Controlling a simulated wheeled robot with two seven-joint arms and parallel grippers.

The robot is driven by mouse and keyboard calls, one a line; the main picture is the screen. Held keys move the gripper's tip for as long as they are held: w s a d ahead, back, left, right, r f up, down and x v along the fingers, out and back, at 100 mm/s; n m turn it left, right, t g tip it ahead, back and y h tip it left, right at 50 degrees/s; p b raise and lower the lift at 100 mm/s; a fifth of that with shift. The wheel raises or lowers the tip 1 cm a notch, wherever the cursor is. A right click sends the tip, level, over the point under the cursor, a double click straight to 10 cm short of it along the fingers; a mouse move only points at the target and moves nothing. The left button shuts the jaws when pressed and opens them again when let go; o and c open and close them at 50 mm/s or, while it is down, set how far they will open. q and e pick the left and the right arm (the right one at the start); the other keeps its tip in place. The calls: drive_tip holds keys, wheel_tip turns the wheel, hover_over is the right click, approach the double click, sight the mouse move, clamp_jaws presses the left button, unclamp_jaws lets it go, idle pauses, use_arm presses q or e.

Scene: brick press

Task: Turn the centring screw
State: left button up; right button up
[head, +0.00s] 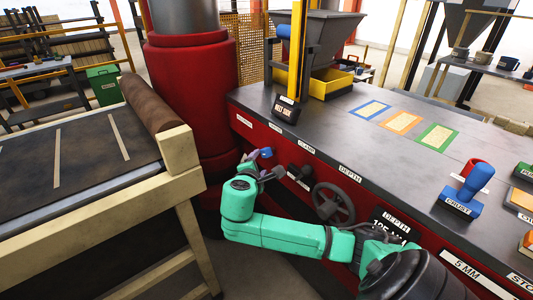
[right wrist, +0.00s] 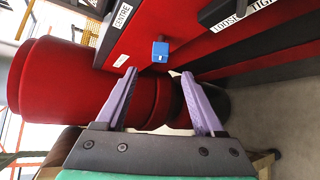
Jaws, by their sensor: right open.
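The centring screw shows as a small blue square knob (head: 266,152) on the red front of the press bench. In the right wrist view the blue knob (right wrist: 160,52) sticks out from the red panel near a label reading CENTRE (right wrist: 122,15). My right gripper (head: 266,172) is beside the knob in the head view. In the right wrist view its two purple fingers (right wrist: 160,72) are spread wide with nothing between them. The knob appears just beyond the fingertips, roughly centred between them; contact is not seen. My left gripper is not in view.
A clamp knob (head: 299,174) and a dark handwheel (head: 333,204) sit to the right along the red front. A large red cylinder (head: 195,95) and a conveyor (head: 80,150) stand left. The bench top holds a blue stamp (head: 464,196) and coloured rectangles.

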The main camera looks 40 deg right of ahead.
sight(266, 155)
drive_tip(key=x, duration=1.2)
drive_tip(key=shift+w+d+f, duration=0.15)
drive_tip(key=shift+f, duration=0.1)
clamp_jaws()
